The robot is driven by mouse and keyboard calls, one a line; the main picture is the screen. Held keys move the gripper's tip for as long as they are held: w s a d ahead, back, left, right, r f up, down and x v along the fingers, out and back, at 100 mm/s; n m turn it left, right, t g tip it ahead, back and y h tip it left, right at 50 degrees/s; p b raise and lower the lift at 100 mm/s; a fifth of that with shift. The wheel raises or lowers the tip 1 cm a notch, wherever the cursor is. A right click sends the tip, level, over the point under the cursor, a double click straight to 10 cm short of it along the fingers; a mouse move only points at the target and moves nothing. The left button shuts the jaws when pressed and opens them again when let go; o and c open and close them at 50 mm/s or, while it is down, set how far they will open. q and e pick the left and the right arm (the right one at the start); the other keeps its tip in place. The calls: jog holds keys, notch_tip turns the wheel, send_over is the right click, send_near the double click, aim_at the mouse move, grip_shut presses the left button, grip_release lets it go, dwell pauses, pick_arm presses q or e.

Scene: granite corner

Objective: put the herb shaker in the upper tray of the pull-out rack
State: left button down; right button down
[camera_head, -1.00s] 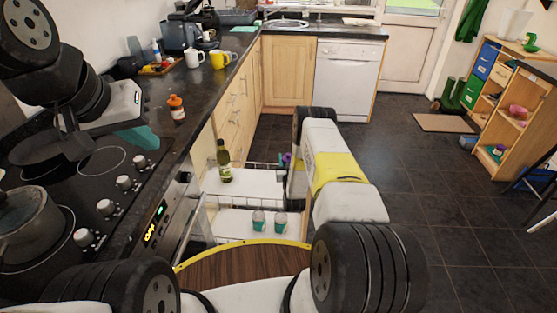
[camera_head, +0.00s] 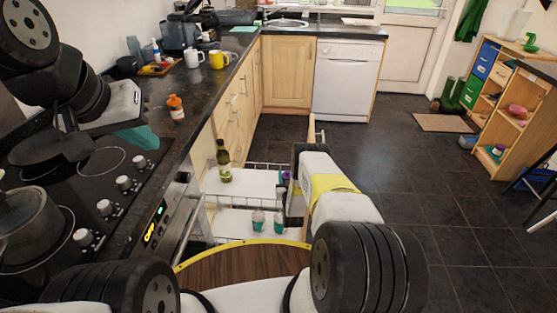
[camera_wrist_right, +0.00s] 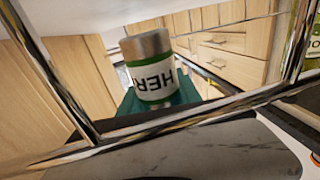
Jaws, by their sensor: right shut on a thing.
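The herb shaker (camera_wrist_right: 155,82), with a white label reading "HER" upside down and a green band, is in my right gripper (camera_wrist_right: 165,98), with a teal pad behind it. In the head view my right wrist hides the shaker and the right jaws, at the right end of the pull-out rack. The rack's upper tray (camera_head: 255,185) is white with wire rails and holds a dark green bottle (camera_head: 223,162). Its lower tray (camera_head: 232,226) holds two teal-topped jars (camera_head: 258,219). My left gripper (camera_head: 140,137) is over the counter by the hob; its jaw opening is unclear.
Chrome rails (camera_wrist_right: 150,132) cross close before the right wrist camera. A purple-topped item (camera_head: 286,176) is at the rack's right end, near a pale wooden upright edge (camera_head: 311,128). A pan (camera_head: 50,148), a pot (camera_head: 25,222) and an orange-capped jar (camera_head: 176,108) stand left.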

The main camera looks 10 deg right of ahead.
jog(key=shift+f, duration=0.55)
jog(key=c, duration=0.8)
grip_release()
jog(key=shift+c, duration=0.2)
jog(key=shift+r, duration=0.55)
jog(key=s+a, duration=0.1)
jog(key=s, duration=1.1)
jog(key=shift+a, duration=0.15)
